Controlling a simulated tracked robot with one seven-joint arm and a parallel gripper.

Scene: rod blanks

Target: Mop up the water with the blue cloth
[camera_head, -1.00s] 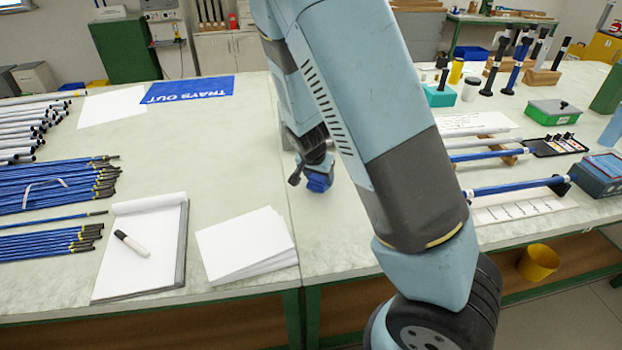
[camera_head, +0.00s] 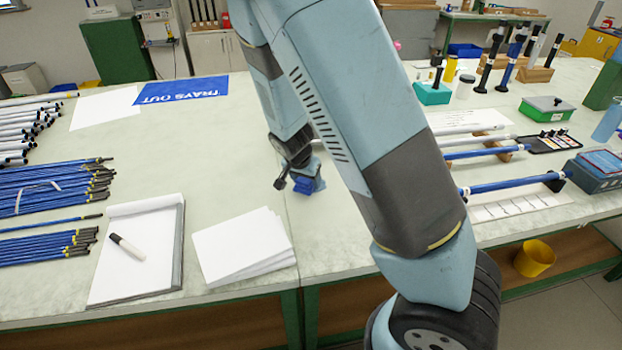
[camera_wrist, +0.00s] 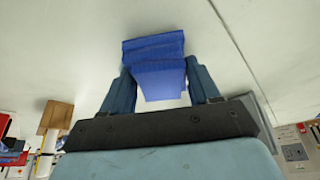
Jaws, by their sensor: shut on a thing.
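The blue cloth (camera_wrist: 155,52) is folded and bunched between the two fingers of my gripper (camera_wrist: 162,85) in the wrist view. My gripper is shut on it. In the head view the cloth (camera_head: 308,186) shows as a small blue patch under my gripper (camera_head: 305,172), low at the pale table top (camera_head: 330,235). I cannot tell whether the cloth touches the table. I cannot make out any water in either view. My arm hides part of the table to the right of the cloth.
Bundled blue rods (camera_head: 50,190) lie at the left. Rods on supports (camera_head: 505,185) and a green box (camera_head: 546,109) stand at the right. The table behind the papers is clear.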

